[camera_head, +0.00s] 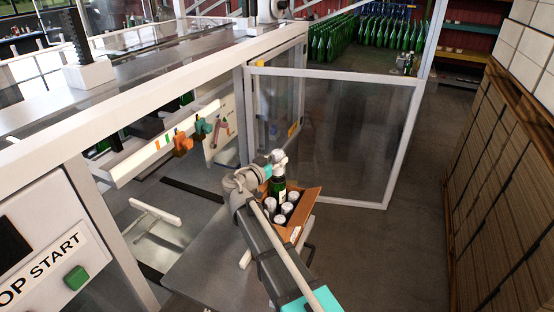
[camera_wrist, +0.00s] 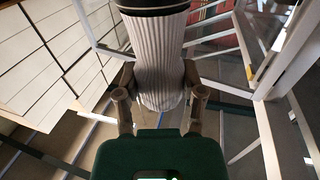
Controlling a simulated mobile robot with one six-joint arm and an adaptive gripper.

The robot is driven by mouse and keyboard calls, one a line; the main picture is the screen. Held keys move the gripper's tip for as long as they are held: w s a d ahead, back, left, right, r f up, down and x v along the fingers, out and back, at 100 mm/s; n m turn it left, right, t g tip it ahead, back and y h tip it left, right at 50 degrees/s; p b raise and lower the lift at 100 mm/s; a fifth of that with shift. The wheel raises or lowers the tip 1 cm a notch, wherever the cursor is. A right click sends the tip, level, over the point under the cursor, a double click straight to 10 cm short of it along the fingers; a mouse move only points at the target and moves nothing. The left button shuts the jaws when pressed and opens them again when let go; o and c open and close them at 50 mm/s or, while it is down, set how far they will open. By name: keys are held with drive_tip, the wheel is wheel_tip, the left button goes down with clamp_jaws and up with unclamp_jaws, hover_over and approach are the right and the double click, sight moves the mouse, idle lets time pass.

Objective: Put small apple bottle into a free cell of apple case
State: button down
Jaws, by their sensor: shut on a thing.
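The small apple bottle (camera_head: 278,188) is dark green with a label and stands roughly upright at the far part of the apple case. My gripper (camera_head: 279,166) is shut on its top, above the case. In the wrist view a pale, ribbed neck covering of the bottle (camera_wrist: 160,60) fills the space between the two fingers (camera_wrist: 160,98). The apple case (camera_head: 307,207) is an open brown carton holding several bottles with pale tops. The held bottle's lower end is hidden, so I cannot tell how far it is inside a cell.
The case stands on a grey table (camera_head: 205,262). A framed clear panel (camera_head: 345,130) stands behind it, and a white machine frame (camera_head: 95,195) is at left. Stacked cartons (camera_head: 505,190) line the right. Open floor (camera_head: 395,240) lies between table and stacks.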

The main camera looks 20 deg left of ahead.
drive_tip(key=shift+f+b, duration=0.5)
drive_tip(key=shift+c, duration=0.6)
unclamp_jaws()
drive_tip(key=shift+s, duration=0.15)
drive_tip(key=v, duration=1.1)
drive_tip(key=shift+s+a, duration=0.15)
drive_tip(key=shift+s, duration=0.2)
idle(1.0)
